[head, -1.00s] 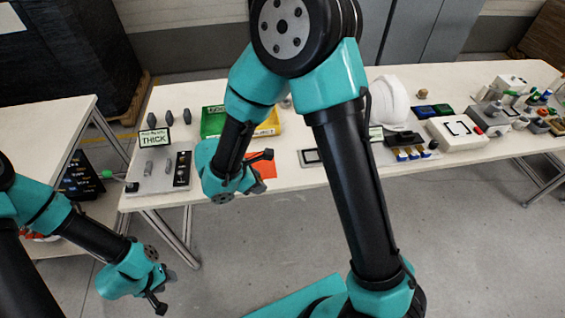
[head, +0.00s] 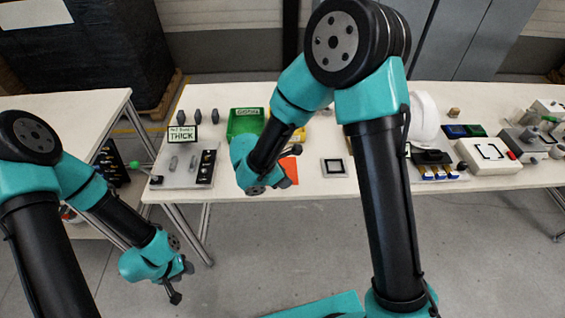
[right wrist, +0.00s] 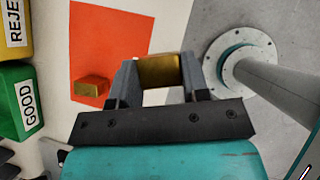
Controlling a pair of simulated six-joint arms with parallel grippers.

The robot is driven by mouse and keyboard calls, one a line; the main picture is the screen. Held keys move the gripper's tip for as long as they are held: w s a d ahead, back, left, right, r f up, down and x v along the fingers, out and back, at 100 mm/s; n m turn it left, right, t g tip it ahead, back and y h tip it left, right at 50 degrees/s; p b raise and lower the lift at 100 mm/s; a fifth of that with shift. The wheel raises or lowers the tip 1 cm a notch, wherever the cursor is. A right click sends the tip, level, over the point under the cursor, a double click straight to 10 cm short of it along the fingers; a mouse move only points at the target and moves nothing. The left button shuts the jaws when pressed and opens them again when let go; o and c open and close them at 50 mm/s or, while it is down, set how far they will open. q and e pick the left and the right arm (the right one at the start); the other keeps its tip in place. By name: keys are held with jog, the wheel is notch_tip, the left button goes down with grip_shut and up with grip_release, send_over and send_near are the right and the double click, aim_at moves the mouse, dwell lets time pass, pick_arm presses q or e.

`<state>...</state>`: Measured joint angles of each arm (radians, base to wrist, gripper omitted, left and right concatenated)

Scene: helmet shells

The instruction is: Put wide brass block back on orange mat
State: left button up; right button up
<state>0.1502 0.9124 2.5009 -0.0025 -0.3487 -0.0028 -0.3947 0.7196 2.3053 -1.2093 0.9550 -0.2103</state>
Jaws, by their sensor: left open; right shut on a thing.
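My right gripper (right wrist: 158,78) is shut on a brass block (right wrist: 160,70), which sits between its fingers. In the right wrist view the held block appears beside the right edge of the orange mat (right wrist: 112,40); its height above the table is hard to tell. Another, smaller-looking brass block (right wrist: 92,87) lies on the mat's lower left part. In the head view the mat (head: 290,172) shows partly behind my right wrist, and the held block is not clear there. My left gripper (head: 182,283) is open and empty, low in front of the table.
A green bin (right wrist: 14,100) marked GOOD and a yellow bin (right wrist: 14,40) stand left of the mat. A grey board (head: 184,168) with a THICK sign (head: 182,135) stands at the table's left. A white helmet shell (head: 424,118) is farther right.

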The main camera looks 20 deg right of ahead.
jog(key=w, duration=0.3)
jog(key=w+d, duration=0.1)
jog(key=w, duration=0.2)
jog(key=w+d, duration=0.1)
jog(key=w, duration=0.1)
jog(key=shift+w+d+f, duration=0.2)
jog(key=shift+w+f, duration=0.2)
jog(key=shift+w, duration=0.2)
jog(key=shift+w+d+f, duration=0.1)
jog(key=shift+w+f, duration=0.1)
jog(key=shift+f, duration=1.6)
jog(key=o, duration=1.1)
jog(key=shift+f, duration=0.1)
jog(key=v, duration=1.2)
